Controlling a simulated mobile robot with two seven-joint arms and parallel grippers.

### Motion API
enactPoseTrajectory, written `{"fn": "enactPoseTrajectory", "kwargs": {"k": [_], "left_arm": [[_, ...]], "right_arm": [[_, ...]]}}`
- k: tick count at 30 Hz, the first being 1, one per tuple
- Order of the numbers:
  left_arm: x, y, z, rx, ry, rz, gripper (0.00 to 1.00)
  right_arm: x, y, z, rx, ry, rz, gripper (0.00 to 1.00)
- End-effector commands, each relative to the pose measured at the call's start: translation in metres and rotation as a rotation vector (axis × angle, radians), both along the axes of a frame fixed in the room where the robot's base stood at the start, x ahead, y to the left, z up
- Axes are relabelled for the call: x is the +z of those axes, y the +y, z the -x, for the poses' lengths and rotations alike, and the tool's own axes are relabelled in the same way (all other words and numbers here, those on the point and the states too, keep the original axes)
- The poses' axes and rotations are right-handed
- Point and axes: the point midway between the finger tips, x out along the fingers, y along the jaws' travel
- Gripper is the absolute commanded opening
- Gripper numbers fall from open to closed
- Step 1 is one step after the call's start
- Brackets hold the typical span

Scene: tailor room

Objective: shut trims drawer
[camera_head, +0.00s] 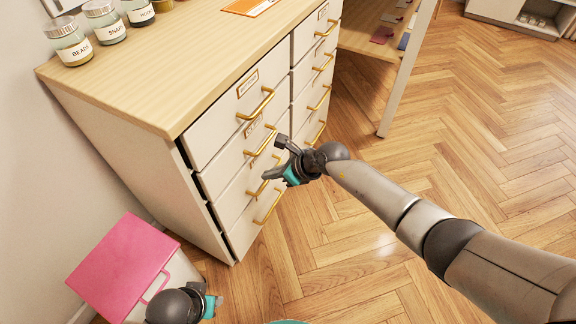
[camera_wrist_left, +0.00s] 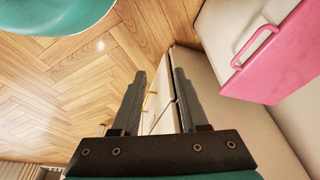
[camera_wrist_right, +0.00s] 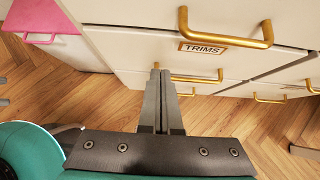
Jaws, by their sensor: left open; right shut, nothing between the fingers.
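The trims drawer (camera_wrist_right: 140,48) carries a TRIMS label (camera_wrist_right: 202,48) in the right wrist view, partly behind the brass handle above. In the head view it appears to be the second drawer (camera_head: 228,160) down in the left column. Its front looks close to flush; dark gaps show along the cabinet's left edge, and I cannot tell exactly how far it stands out. My right gripper (camera_head: 268,177) is shut and empty, in front of the left column, below the trims handle. It also shows in the right wrist view (camera_wrist_right: 160,72). My left gripper (camera_head: 212,306) is open and empty, low beside the pink-lidded box.
The pink-lidded box (camera_head: 122,262) stands on the floor left of the cabinet (camera_head: 160,185). A table leg (camera_head: 405,75) stands behind right.

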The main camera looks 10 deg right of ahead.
Motion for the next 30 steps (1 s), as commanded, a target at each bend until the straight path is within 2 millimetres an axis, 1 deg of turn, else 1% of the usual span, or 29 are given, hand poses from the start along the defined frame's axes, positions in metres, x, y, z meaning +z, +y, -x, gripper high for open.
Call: {"fn": "enactPoseTrajectory", "kwargs": {"k": [1, 3, 12, 18, 24, 30], "left_arm": [[-0.004, 0.001, 0.003, 0.0, 0.012, -0.001, 0.43], [-0.011, 0.001, 0.008, -0.001, 0.024, -0.004, 0.43], [-0.041, 0.007, 0.024, -0.003, 0.055, -0.013, 0.43], [-0.057, 0.014, 0.031, -0.005, 0.058, -0.022, 0.43], [-0.067, 0.018, 0.036, -0.006, 0.056, -0.026, 0.43], [-0.071, 0.02, 0.038, -0.006, 0.056, -0.028, 0.43]], "right_arm": [[0.006, -0.003, 0.002, 0.001, -0.001, 0.0, 0.0], [0.01, -0.007, 0.005, 0.0, 0.001, 0.001, 0.0], [0.028, -0.022, 0.015, 0.001, 0.001, 0.002, 0.0], [0.038, -0.031, 0.022, 0.001, 0.002, 0.001, 0.0], [0.045, -0.037, 0.025, 0.001, 0.001, 0.0, 0.0], [0.046, -0.038, 0.027, 0.001, 0.001, 0.0, 0.0]]}}
